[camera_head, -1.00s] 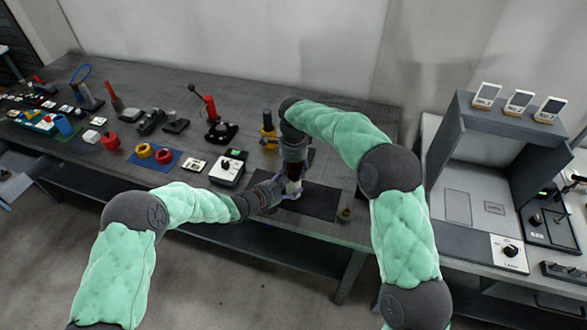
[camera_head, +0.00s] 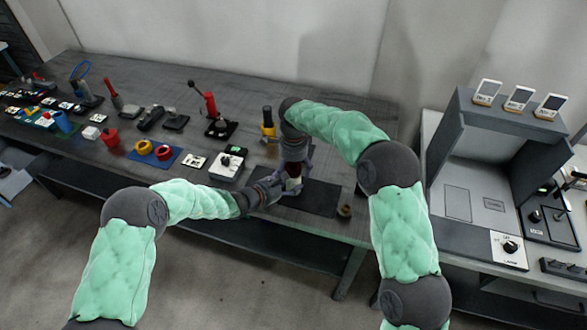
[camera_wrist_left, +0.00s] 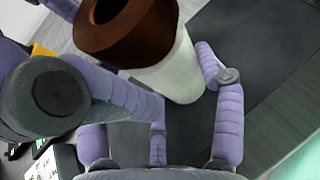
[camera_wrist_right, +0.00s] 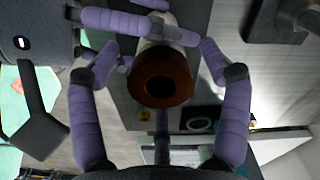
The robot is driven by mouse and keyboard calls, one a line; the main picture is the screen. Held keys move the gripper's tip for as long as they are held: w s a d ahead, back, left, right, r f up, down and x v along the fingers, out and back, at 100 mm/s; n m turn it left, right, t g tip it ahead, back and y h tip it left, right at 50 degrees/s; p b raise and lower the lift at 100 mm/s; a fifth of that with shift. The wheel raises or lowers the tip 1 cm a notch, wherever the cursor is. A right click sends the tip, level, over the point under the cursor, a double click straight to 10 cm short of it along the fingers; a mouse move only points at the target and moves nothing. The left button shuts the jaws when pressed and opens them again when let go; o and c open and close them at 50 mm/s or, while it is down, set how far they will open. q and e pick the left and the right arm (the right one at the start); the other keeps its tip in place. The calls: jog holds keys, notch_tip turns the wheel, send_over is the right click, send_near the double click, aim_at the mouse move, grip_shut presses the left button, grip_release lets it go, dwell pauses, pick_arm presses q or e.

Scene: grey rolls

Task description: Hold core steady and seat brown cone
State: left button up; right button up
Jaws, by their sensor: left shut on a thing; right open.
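A white core (camera_wrist_left: 170,75) stands in my left gripper (camera_wrist_left: 150,80), whose purple fingers are shut around it. The core also shows in the head view (camera_head: 292,184), small and partly covered by fingers. A brown cone (camera_wrist_left: 125,25) with a round hole is on the core's end, apparently touching it; how deep it sits is hidden. In the right wrist view the brown cone (camera_wrist_right: 182,75) faces the camera, with the core (camera_wrist_right: 165,32) behind it. My right gripper (camera_wrist_right: 160,60) is open, with its fingers on either side of the cone, apart from it.
A dark mat (camera_head: 318,199) lies under the grippers. A small brownish round piece (camera_head: 345,211) stands at its right. A white box with a dial (camera_head: 227,166) and a yellow-based tool (camera_head: 268,130) are close by on the left. The grey booth (camera_head: 470,215) stands right.

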notch_tip(320, 180, up, 12)
dwell(0.5)
dwell(0.6)
pick_arm(q)
jog(key=o, duration=1.2)
jog(key=shift+s+a, duration=0.1)
jog(key=shift+s, duration=0.05)
jog(key=v, duration=1.1)
jog(key=shift+s+a+r, duration=0.15)
jog(key=shift+s+a, duration=0.05)
jog(key=shift+a, duration=0.05)
jog(key=shift+s, duration=0.1)
